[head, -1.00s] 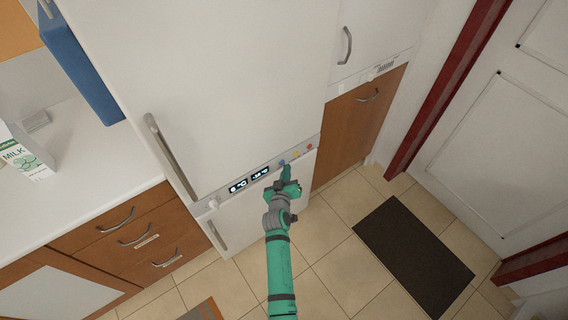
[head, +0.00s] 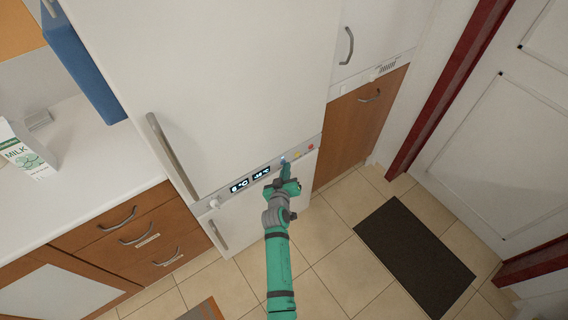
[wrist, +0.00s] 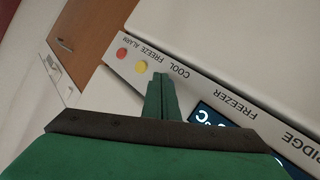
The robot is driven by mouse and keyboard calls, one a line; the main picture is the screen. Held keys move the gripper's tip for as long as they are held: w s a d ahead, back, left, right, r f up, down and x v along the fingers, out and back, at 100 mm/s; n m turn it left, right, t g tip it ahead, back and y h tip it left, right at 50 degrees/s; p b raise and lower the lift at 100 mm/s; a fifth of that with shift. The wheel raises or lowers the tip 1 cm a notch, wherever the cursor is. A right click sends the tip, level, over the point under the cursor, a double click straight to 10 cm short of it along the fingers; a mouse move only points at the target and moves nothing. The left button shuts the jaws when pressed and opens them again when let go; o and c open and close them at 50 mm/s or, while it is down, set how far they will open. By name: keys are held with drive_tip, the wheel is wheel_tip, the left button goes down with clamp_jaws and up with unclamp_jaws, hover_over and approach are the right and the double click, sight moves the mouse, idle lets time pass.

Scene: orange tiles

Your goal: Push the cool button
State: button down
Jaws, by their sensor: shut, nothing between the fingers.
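The cool button (head: 283,160) is a small bluish spot on the control strip (head: 222,197) of the white fridge (head: 220,80). My green gripper (head: 286,167) is shut and empty, with its fingertips right at the button in the head view. In the wrist view my closed fingertips (wrist: 158,78) are at the strip just beside the COOL label (wrist: 180,71), and they hide the button. The pictures do not clearly show whether the tips press it.
Yellow (wrist: 141,66) and red (wrist: 122,53) buttons sit close beside my fingertips. Lit displays (head: 250,180) lie left along the strip. A fridge handle (head: 170,155) sticks out farther left. Tiled floor with a dark mat (head: 415,257) is at right.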

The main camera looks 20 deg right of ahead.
drive_tip(key=shift+s, duration=0.2)
idle(0.3)
drive_tip(key=shift+s+a, duration=0.1)
drive_tip(key=shift+s, duration=0.25)
drive_tip(key=s+d, duration=0.2)
drive_tip(key=s, duration=0.3)
drive_tip(key=shift+s, duration=0.35)
drive_tip(key=shift+d, duration=0.15)
idle(0.4)
